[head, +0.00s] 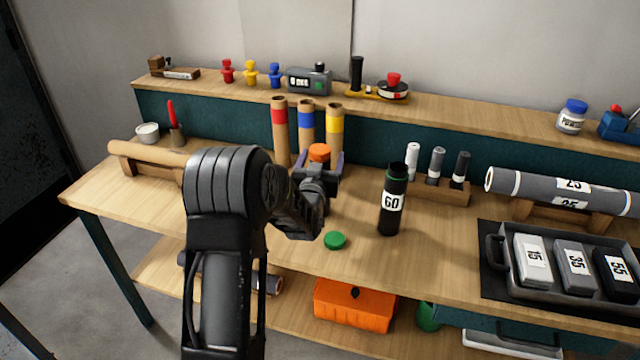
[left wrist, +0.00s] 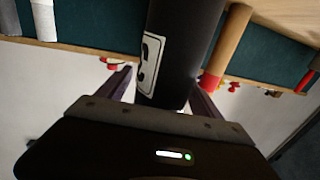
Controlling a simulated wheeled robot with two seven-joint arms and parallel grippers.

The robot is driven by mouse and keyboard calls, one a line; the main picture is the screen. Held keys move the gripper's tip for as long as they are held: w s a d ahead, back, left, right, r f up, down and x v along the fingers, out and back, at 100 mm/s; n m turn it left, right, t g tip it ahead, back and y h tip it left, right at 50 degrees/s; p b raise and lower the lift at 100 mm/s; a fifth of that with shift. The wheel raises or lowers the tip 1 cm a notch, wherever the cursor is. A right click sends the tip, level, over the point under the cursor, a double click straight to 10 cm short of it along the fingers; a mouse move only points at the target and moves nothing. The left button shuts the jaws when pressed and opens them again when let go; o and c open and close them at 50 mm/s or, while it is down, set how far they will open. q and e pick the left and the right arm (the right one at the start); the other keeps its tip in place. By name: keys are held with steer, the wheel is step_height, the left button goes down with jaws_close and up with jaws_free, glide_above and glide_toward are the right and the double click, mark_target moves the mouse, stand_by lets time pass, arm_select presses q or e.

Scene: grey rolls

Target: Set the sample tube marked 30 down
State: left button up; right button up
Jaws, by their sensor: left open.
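A dark sample tube with an orange cap (head: 319,152) stands upright at the middle of the table, mostly hidden behind my left gripper (head: 320,170). In the left wrist view the dark tube (left wrist: 182,50) lies between the two fingers of my left gripper (left wrist: 160,95), which are open around it. Its white label (left wrist: 150,62) shows only part of a figure, so I cannot read the full number. The tube's foot is hidden in the head view, so its contact with the tabletop is not clear. My right gripper is not in view.
A dark tube marked 60 (head: 391,205), without a cap, stands to the right. A green cap (head: 335,240) lies in front. Cardboard tubes (head: 306,118) stand behind. A tray of weights (head: 505,272) and a rack of small tubes (head: 440,190) are at right.

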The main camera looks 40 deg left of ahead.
arm_select(q)
steer(key=shift+c, duration=0.6)
jaws_close()
stand_by(0.7)
